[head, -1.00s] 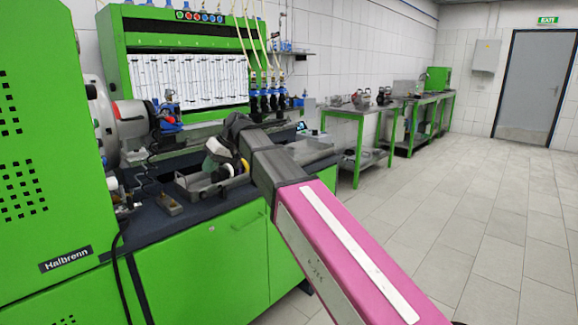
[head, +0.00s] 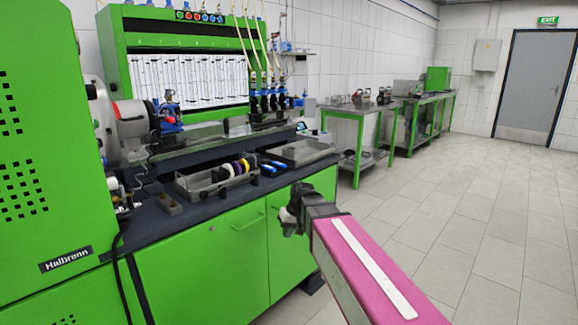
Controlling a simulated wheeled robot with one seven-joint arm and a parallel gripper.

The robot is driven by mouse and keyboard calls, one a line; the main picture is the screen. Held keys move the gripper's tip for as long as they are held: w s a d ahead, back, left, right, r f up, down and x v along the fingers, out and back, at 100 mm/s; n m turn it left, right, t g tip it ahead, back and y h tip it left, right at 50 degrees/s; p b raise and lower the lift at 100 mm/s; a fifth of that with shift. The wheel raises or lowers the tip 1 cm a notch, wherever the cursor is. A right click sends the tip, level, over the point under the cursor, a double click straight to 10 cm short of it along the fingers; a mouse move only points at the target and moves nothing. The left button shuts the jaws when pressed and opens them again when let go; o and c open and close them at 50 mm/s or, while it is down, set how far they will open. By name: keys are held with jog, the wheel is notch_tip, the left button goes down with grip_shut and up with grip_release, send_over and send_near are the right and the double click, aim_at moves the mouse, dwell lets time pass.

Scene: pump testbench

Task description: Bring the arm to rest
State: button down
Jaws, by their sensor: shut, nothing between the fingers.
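My gripper (head: 291,218) is at the end of my pink and dark grey arm in the head view. It is in front of the green cabinet of the test bench (head: 215,245), below the worktop's front edge. It looks small and dark, its fingers are shut, and nothing shows between them. It appears apart from the bench, though the exact gap cannot be told.
A grey tray (head: 196,191) with several coloured rings and blue-handled tools (head: 273,167) lie on the worktop. An empty-looking tray (head: 300,152) sits at its right end. Green side tables (head: 345,120) stand along the wall. The tiled floor (head: 470,220) on the right is clear.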

jog(key=s+d+f+m+h, duration=0.1)
jog(key=s+d+f+m, duration=0.1)
jog(key=s+d+f, duration=0.3)
jog(key=s+d+f+m+h, duration=0.2)
jog(key=s+d+f, duration=0.4)
jog(key=d, duration=0.8)
notch_tip(320, 180, down, 4)
jog(key=shift+s+d+r+g, duration=0.15)
jog(key=shift+d+g, duration=0.15)
